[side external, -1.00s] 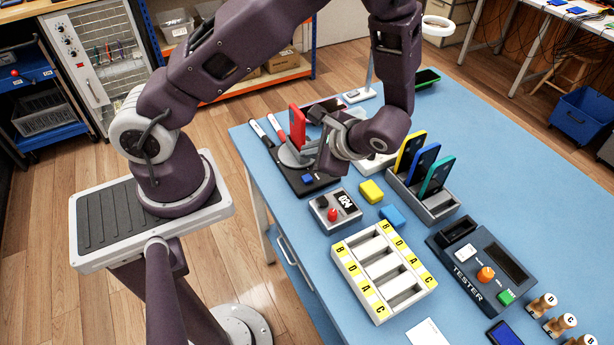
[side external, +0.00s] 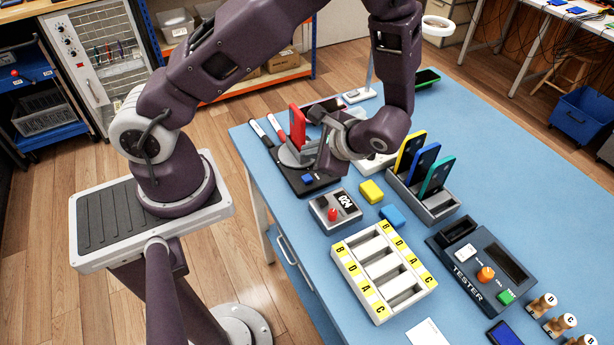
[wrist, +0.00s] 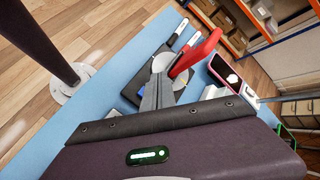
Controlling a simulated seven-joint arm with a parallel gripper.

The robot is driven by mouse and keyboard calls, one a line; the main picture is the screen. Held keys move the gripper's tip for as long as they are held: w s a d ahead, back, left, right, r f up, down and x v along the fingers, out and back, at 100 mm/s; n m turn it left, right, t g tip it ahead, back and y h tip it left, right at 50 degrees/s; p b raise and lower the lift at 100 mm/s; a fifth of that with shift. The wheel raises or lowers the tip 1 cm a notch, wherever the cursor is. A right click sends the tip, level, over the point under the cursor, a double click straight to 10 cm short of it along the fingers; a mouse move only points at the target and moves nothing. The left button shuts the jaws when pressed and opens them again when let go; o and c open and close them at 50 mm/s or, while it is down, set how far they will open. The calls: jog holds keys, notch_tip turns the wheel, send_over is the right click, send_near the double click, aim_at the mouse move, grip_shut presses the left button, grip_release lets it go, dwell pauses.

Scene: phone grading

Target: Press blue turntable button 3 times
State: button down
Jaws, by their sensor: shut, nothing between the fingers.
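The turntable has a dark base (side external: 296,187) and a grey disc (side external: 288,156), with a red phone (side external: 297,123) standing upright on it. The blue turntable button (side external: 307,179) is on the front part of the base. My gripper (side external: 318,172) is low over the right side of the base, close beside the button. Whether it touches the button I cannot tell. In the wrist view my gripper's fingers (wrist: 156,92) are together with nothing between them, in front of the disc and the red phone (wrist: 196,53).
A grey box with a red button (side external: 335,213) stands in front of the turntable. Yellow (side external: 371,191) and blue (side external: 393,216) blocks, a phone rack (side external: 437,206), a lettered tray (side external: 384,268) and a tester (side external: 482,265) lie to the right. Pens (side external: 262,133) lie left of the disc.

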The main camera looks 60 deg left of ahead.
dwell(0.4)
notch_tip(320, 180, up, 15)
jog(key=w+a+f+n+t+h, duration=0.3)
jog(key=w+a+t+h, duration=0.2)
jog(key=w+a+t, duration=0.6)
jog(key=s+d+r+n+g+h, duration=0.2)
jog(key=s+d+n+g+h, duration=0.1)
jog(key=s+d+h, duration=0.75)
notch_tip(320, 180, down, 10)
jog(key=s+a, duration=0.1)
jog(key=shift+s, duration=0.2)
